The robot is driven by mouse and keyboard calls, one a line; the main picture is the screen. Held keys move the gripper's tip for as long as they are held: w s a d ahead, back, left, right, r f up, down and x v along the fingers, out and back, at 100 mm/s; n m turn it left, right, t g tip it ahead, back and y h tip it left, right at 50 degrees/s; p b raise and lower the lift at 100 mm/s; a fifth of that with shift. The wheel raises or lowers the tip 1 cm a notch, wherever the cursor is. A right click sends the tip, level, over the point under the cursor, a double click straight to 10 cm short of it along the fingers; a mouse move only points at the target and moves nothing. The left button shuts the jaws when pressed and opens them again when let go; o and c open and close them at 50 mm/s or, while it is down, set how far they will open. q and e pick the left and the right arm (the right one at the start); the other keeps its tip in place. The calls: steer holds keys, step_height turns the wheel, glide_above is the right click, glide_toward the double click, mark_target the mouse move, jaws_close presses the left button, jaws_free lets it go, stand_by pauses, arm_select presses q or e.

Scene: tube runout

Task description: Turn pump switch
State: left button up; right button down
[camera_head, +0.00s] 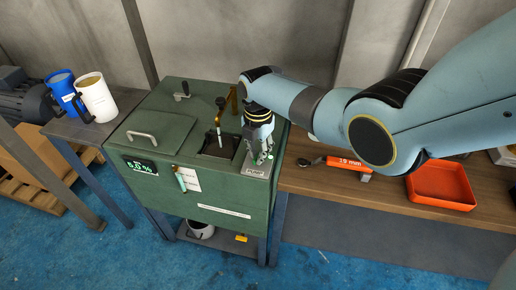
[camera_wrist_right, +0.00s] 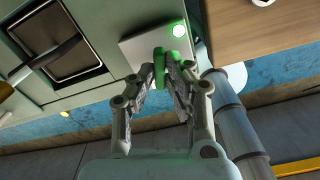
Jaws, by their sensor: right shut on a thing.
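The pump switch is a green knob (camera_wrist_right: 160,60) on a light grey plate (camera_wrist_right: 134,46) at the top right corner of the green machine (camera_head: 230,218). My right gripper (camera_head: 261,160) comes down over this corner, and its fingers are shut on the green switch. In the right wrist view the two fingertips (camera_wrist_right: 166,66) close around the knob. A green lamp (camera_wrist_right: 179,29) glows on the plate beside it. The plate's label shows in the head view (camera_head: 254,171). The left gripper is in neither view.
A display (camera_head: 141,167) on the machine reads about 5.0 %. A blue jug (camera_head: 62,88) and a white jug (camera_head: 97,98) stand on the side table at left. A red tray (camera_head: 441,184) and a wrench marked 19 mm (camera_head: 340,162) lie on the wooden bench at right.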

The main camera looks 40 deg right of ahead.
steer(key=shift+n, duration=1)
steer(key=c, duration=1.4)
jaws_free()
steer(key=shift+o, duration=0.2)
step_height(320, 180, up, 4)
steer(key=p, duration=0.3)
steer(key=shift+f+p, duration=0.2)
steer(key=shift+p, duration=0.1)
step_height(320, 180, up, 2)
steer(key=shift+r+p, duration=0.1)
steer(key=shift+p, duration=0.35)
steer(key=shift+r, duration=0.1)
